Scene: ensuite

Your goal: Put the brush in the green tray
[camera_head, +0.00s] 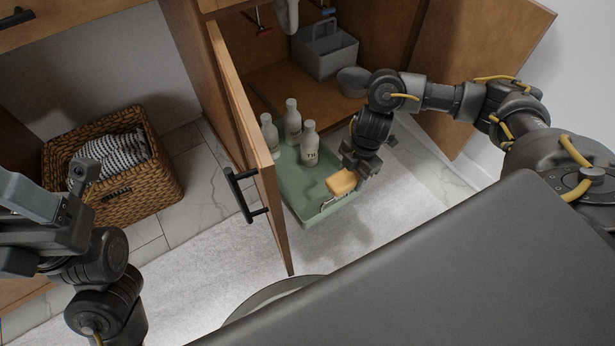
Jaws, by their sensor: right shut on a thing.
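The green tray (290,192) is partly under the sink cabinet and reaches out past its front, with several white bottles (308,147) standing in it. The brush (342,182) shows as a small yellow-orange block at the tray's front right corner. My right gripper (347,178) is shut on the brush, over that corner of the tray. I cannot tell whether the brush touches the tray.
The left cabinet door (247,140) with a black handle (246,195) stands open beside the tray. The right door (480,60) is open too. A grey caddy (326,52) and a grey bowl (353,81) are inside. A wicker basket (140,190) with a striped towel is left.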

